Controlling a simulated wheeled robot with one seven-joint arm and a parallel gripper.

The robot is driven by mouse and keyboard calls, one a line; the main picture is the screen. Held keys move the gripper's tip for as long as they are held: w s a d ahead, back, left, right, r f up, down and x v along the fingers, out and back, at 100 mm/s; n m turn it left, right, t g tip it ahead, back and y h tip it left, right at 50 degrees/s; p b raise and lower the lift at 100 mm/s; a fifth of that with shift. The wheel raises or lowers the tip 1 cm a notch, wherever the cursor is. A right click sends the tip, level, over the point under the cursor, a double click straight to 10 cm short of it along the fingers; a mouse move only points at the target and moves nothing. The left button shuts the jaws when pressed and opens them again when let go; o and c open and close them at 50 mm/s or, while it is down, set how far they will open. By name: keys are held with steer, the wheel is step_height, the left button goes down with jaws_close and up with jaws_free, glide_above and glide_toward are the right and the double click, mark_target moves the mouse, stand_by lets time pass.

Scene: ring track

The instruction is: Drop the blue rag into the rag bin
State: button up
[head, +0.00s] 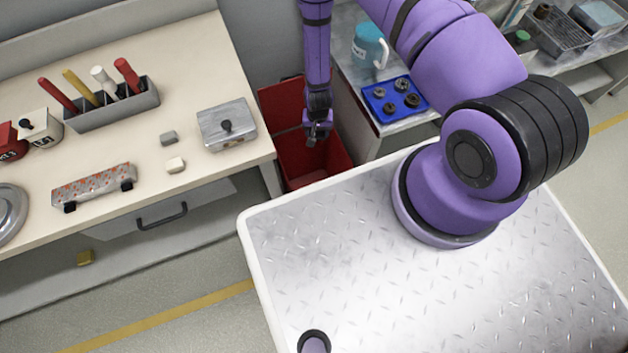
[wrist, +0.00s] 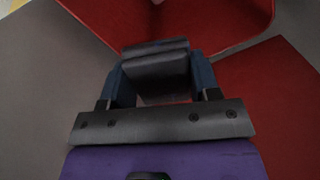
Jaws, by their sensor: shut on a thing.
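My gripper (head: 318,138) hangs down over the open red bin (head: 312,172) between the two benches. In the wrist view my gripper (wrist: 158,75) points into the red bin (wrist: 215,15), whose inner walls show at the top. A dark folded piece, taken as the blue rag (wrist: 155,68), sits between the fingers; its colour is hard to tell in the shade. In the head view the rag is too small and dark to make out. My gripper is shut on it. The bin's red lid (head: 281,100) stands raised at the back.
The left bench (head: 110,205) holds a tool caddy (head: 113,105), a grey lidded box (head: 227,125) and small blocks. The right bench holds a blue tray (head: 395,99) with dark round parts and a teal mug (head: 370,47). Both benches flank the bin closely.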

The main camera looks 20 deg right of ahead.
step_height(320, 180, down, 10)
steer(key=s+a+m, duration=0.1)
steer(key=s, duration=0.1)
steer(key=shift+s, duration=0.2)
stand_by(0.3)
steer(key=o, duration=1.3)
step_height(320, 180, up, 11)
steer(key=shift+f, duration=0.1)
